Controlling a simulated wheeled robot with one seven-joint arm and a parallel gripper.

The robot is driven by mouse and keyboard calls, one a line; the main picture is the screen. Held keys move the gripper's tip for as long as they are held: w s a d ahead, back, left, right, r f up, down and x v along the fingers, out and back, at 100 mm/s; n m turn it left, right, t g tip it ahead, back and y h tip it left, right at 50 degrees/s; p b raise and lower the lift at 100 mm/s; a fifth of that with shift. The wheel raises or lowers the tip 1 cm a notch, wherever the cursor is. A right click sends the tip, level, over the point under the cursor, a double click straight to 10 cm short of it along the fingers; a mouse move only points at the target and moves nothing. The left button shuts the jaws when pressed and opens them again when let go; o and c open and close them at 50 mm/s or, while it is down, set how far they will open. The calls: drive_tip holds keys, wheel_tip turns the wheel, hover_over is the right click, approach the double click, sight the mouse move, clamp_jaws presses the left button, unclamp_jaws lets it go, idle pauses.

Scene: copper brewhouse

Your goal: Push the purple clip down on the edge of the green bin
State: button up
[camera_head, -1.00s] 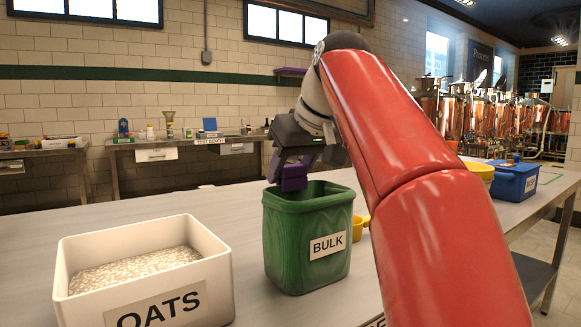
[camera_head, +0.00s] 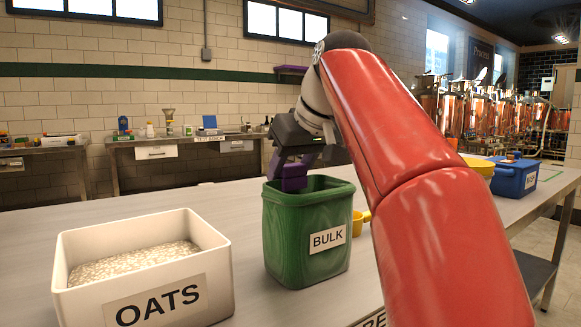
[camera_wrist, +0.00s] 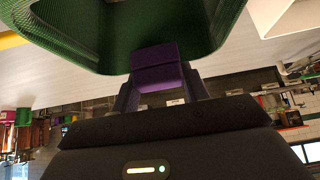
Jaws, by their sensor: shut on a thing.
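The green bin (camera_head: 308,240) labelled BULK stands upright on the table; its rim also shows in the wrist view (camera_wrist: 85,55). My gripper (camera_head: 292,178) is shut on the purple clip (camera_wrist: 158,70), at the bin's far left rim. In the head view the purple clip (camera_head: 289,184) overlaps the rim line. In the wrist view it lies across the bin's rim between my fingers. I cannot tell how far down over the edge it sits.
A white box of oats (camera_head: 190,290) stands to the left of the bin. A yellow scoop (camera_head: 360,222) lies just right of it. A blue bin (camera_head: 515,180) and a yellow bowl (camera_head: 480,168) stand further right. The table (camera_head: 130,207) is bare behind the oats.

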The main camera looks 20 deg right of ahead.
drive_tip(key=shift+f, duration=0.2)
drive_tip(key=o, duration=1.1)
drive_tip(key=p+v, duration=0.2)
drive_tip(key=v, duration=0.6)
drive_tip(key=shift+p, duration=0.35)
drive_tip(key=shift+s+f, duration=0.1)
